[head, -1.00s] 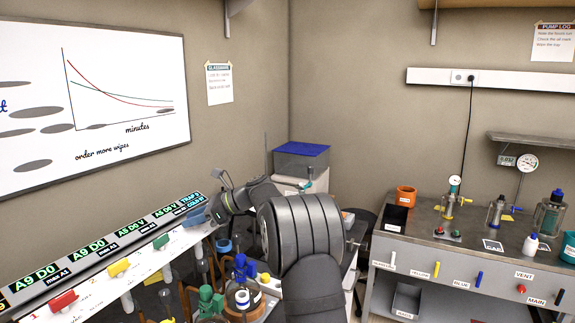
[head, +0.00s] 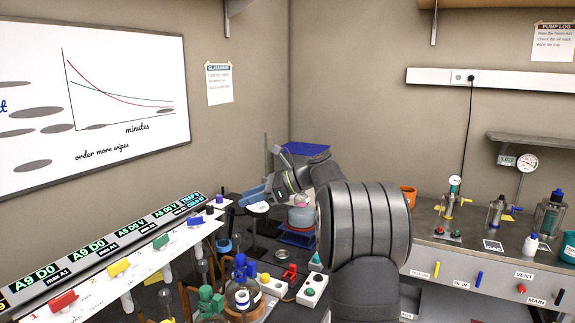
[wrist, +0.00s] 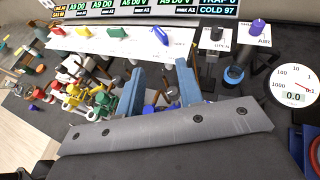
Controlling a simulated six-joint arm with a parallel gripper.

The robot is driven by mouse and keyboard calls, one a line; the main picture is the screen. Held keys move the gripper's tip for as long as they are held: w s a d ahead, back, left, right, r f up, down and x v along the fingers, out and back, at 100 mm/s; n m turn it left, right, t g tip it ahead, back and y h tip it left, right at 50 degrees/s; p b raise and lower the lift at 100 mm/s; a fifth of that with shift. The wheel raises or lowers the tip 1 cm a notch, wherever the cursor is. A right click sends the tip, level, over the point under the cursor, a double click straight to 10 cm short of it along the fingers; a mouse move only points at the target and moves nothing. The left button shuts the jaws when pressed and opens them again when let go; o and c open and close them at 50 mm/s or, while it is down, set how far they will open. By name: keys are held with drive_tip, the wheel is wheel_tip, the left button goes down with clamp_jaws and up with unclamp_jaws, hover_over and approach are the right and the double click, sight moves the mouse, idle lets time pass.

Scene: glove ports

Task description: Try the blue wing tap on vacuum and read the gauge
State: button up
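The blue wing tap (head: 195,221) is on the white manifold rail, to the right of the green tap (head: 161,242). In the wrist view the blue tap (wrist: 159,36) stands slanted, while the green tap lies nearer level. My gripper (head: 258,191) is to the right of the rail, clear of the blue tap. In the wrist view its two blue fingers are apart with nothing held between them. The round gauge (wrist: 293,85) shows at the right of the wrist view; its small readout looks like 0.0 and its red needle is near 0.1.
A red tap (head: 64,300) and a yellow tap (head: 118,267) are farther left on the rail. A black knob (wrist: 216,35) and a purple knob (wrist: 258,27) are right of the blue tap. Glassware (head: 242,290) crowds the bench below. A side bench (head: 470,232) stands at right.

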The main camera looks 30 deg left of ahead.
drive_tip(key=w+d+r+n+t+h, duration=0.2)
drive_tip(key=w+n, duration=0.5)
drive_tip(key=n, duration=0.5)
drive_tip(key=w+d+r+n+t+h, duration=0.2)
drive_tip(key=w+r+n+t, duration=0.2)
drive_tip(key=n, duration=0.8)
drive_tip(key=shift+w+n+t+h, duration=0.35)
drive_tip(key=shift+w+t, duration=0.25)
drive_tip(key=shift+w, duration=0.75)
drive_tip(key=shift+o, duration=0.3)
